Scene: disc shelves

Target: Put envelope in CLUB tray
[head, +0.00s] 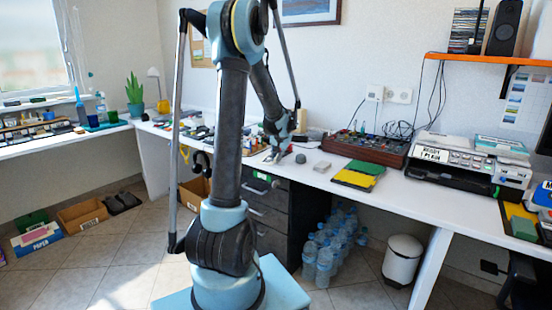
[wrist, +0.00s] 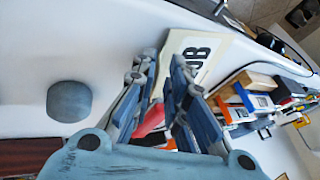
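My gripper (head: 274,148) is low over the middle of the back desk. In the wrist view, a gap shows between the fingertips of my gripper (wrist: 163,62), and I see nothing clamped between the tips. A cream flat piece (wrist: 200,50) with dark letters that read "UB" lies just beyond the fingers, partly hidden by them; it may be part of the CLUB tray. A red thing (wrist: 150,122) shows between the fingers, lower in the picture; I cannot tell what it is or whether they touch it. I cannot make out an envelope for certain.
A grey rounded block (wrist: 69,101) stands on the white desk near my gripper. Toward the right are a green and yellow pad (head: 358,176), a dark red mixer (head: 368,148) and a labelled machine (head: 468,160). Small clutter (head: 190,128) lies left. Water bottles (head: 335,240) stand below.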

